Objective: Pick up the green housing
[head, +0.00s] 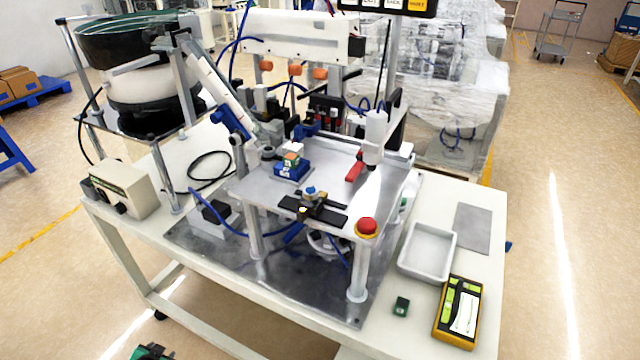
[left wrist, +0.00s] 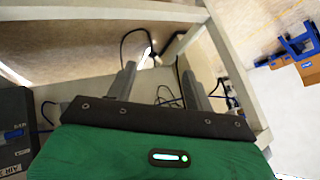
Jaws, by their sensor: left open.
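The green housing (head: 401,306) is a small dark green block on the white table top, near its front right edge, between the machine's base plate and the yellow-and-black device. It is not visible in the left wrist view. My left gripper (left wrist: 159,72) is open, its two grey fingers apart with nothing between them. A green and black part of it shows at the bottom edge of the head view, low and left of the table, far from the housing. My right gripper is in neither view.
A white tray (head: 427,252) and a yellow-and-black device (head: 459,312) stand near the housing. The feeder machine with its raised metal plate (head: 335,165) fills the table's middle. A table leg and beams (left wrist: 235,75) are close to my left gripper.

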